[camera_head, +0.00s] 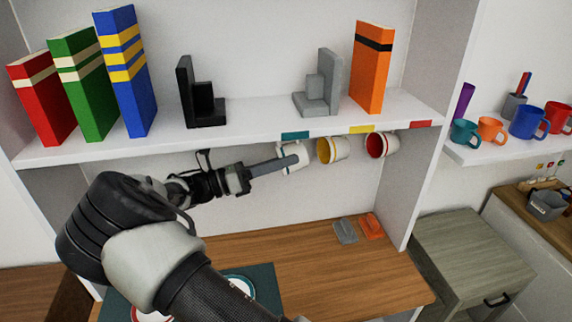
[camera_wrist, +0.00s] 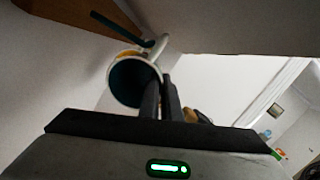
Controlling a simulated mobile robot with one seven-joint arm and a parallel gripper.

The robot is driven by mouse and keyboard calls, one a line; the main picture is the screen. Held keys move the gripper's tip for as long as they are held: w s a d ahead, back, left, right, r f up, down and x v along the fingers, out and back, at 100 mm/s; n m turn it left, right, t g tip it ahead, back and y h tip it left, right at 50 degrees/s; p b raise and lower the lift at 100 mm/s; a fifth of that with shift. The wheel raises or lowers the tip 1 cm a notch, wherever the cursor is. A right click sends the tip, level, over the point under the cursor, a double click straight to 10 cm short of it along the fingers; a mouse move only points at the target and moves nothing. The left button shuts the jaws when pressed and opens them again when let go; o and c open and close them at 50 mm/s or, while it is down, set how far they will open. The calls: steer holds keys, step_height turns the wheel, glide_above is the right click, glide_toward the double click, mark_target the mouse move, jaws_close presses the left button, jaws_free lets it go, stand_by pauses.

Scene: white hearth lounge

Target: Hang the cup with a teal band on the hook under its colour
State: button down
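The white cup with a teal inside (camera_wrist: 128,82) hangs in the air below the shelf; it also shows in the head view (camera_head: 297,152) under the teal label (camera_head: 295,135). My gripper (camera_wrist: 163,88) is shut on the cup's rim, one finger on each side of the wall. It also shows in the head view (camera_head: 294,162). A teal hook (camera_wrist: 118,27) reaches down from the shelf's underside in the wrist view. Its end overlaps the cup's handle (camera_wrist: 161,44); I cannot tell whether the handle is around it.
A yellow-lined cup (camera_head: 333,150) and a red-lined cup (camera_head: 382,145) hang just right, under yellow (camera_head: 361,129) and red (camera_head: 420,124) labels. The shelf (camera_head: 240,133) is close above my gripper. The wooden desk (camera_head: 300,265) is below.

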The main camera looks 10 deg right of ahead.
steer(key=shift+w, duration=1.3)
steer(key=shift+w+f, duration=0.55)
steer(key=shift+w, duration=0.1)
steer(key=shift+f, duration=0.1)
steer(key=c, duration=1.9)
jaws_free()
steer(key=shift+a, duration=0.2)
steer(key=shift+s+a+f, duration=0.15)
steer(key=shift+a+f, duration=0.05)
steer(key=shift+a, duration=0.85)
steer(key=shift+s+a+f, duration=0.1)
steer(key=shift+a+f, duration=0.05)
steer(key=shift+a, duration=0.85)
steer(key=shift+s+a+f, duration=0.15)
steer(key=shift+a+f, duration=0.05)
steer(key=shift+a, duration=0.85)
steer(key=shift+a, duration=0.15)
